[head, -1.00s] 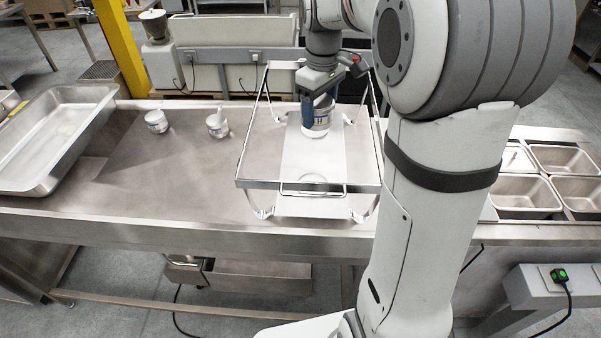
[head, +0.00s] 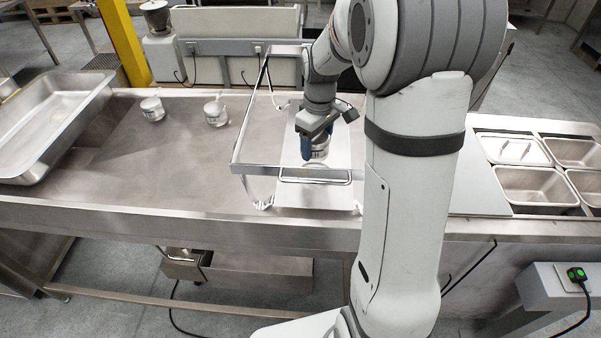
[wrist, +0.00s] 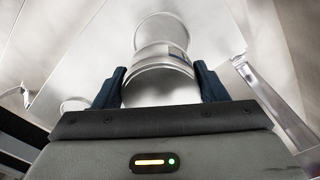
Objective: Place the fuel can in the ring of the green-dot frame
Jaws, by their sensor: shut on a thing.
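My gripper (head: 314,153) is shut on a white-and-silver fuel can (head: 319,152), inside the wire frame (head: 236,150). The wrist view shows the can (wrist: 160,82) between the two dark blue fingers. One round ring outline (wrist: 160,16) on the frame's pale plate (wrist: 100,50) shows just past the can, partly hidden by it. A second ring outline (wrist: 73,104) shows at lower left, partly behind a finger. I cannot tell whether the can touches the plate. No green dot can be made out on the frame.
A deep steel pan (head: 50,125) is at far left. Steel inset pans (head: 535,188) are at right. The frame's top rails (head: 290,172) surround my gripper.

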